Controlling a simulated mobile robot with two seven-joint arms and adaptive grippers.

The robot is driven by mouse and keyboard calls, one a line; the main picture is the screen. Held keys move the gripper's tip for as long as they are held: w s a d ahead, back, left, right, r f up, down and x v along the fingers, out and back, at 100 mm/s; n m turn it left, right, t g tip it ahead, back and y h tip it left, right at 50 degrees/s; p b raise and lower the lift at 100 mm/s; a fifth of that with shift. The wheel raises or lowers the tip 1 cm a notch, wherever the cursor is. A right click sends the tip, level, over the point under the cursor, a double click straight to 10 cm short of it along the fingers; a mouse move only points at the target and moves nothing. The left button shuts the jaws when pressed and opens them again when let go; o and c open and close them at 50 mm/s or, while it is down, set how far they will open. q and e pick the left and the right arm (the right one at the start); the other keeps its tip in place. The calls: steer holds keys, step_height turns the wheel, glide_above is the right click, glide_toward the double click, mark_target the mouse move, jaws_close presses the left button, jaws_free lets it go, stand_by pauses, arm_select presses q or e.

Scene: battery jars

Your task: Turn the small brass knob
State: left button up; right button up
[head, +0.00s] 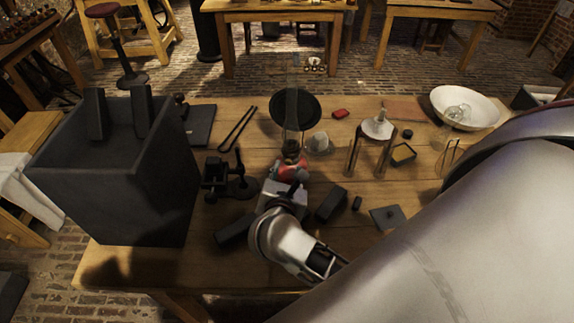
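I cannot make out a small brass knob in the head view; it is too small or hidden. My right arm comes in from the right, and its silver wrist is low over the middle of the table. My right gripper (288,190) is beyond the wrist, and I cannot see whether its fingers are open or shut. Just past it, a small red and dark object (290,167) stands in line with a tall clear glass piece (293,85); I cannot tell whether the gripper touches it. My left gripper is not in view.
A tall dark open bin (120,195) fills the table's left end. A black clamp-like tool (217,178) stands left of centre. A round black plate (296,108), a wooden stand (353,152) and a white bowl (462,100) are farther back. A dark block (330,204) lies right of my wrist.

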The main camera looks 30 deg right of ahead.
mark_target(288, 162)
steer(key=shift+x, duration=0.95)
steer(key=shift+w+d+f, duration=0.1)
steer(key=shift+w+d, duration=0.05)
steer(key=shift+w, duration=0.1)
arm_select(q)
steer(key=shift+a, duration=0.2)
arm_select(e)
jaws_close()
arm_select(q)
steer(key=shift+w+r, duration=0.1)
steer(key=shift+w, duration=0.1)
